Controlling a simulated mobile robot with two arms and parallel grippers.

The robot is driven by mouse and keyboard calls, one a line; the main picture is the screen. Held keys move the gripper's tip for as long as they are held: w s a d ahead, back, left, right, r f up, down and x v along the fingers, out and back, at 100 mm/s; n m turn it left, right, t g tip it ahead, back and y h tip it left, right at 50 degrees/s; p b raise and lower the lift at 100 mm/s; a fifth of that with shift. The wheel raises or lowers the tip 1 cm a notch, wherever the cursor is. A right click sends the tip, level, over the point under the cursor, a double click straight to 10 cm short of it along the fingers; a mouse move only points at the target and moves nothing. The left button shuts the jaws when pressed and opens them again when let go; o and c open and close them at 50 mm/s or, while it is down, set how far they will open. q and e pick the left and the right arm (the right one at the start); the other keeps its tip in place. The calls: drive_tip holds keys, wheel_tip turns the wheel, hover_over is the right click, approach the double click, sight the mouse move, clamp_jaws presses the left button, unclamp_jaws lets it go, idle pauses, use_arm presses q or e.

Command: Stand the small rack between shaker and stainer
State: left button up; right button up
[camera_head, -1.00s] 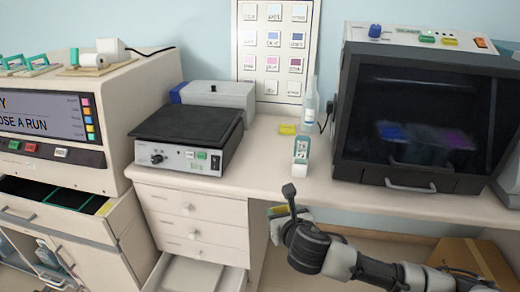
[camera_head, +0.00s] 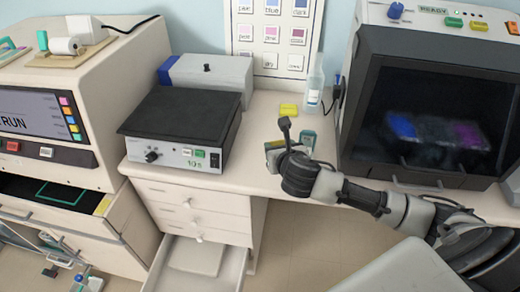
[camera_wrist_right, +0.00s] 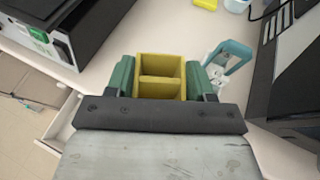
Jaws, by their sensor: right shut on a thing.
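The small rack (camera_wrist_right: 161,66) is yellow with open compartments. In the right wrist view it sits between the green fingers of my right gripper (camera_head: 275,154), which is shut on it. In the head view the arm partly hides it, near the bench's front edge. I cannot tell whether it touches the bench. The shaker (camera_head: 182,122), with a black top, a dial and a display, stands left of my right gripper. The stainer (camera_head: 430,110), with a dark window showing blue and purple shapes, stands to the right. My left gripper is not in view.
A teal and white item (camera_head: 307,139) stands just behind and right of my right gripper; its handle shows in the right wrist view (camera_wrist_right: 236,52). An open drawer (camera_head: 200,262) juts out below.

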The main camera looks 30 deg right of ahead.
drive_tip(key=w+f, duration=0.2)
drive_tip(key=w, duration=0.1)
drive_tip(key=w+f, duration=0.2)
drive_tip(key=w, duration=0.1)
drive_tip(key=w+f, duration=0.1)
drive_tip(key=w, duration=0.2)
drive_tip(key=shift+w+a+f+p, duration=0.1)
drive_tip(key=shift+w+f+p, duration=0.15)
drive_tip(key=shift+f+p, duration=0.15)
drive_tip(key=shift+f, duration=2.1)
drive_tip(key=shift+f, duration=0.2)
drive_tip(key=o, duration=0.9)
drive_tip(key=shift+r, duration=0.1)
drive_tip(key=shift+r, duration=0.2)
drive_tip(key=v, duration=1.2)
drive_tip(key=shift+f, duration=0.1)
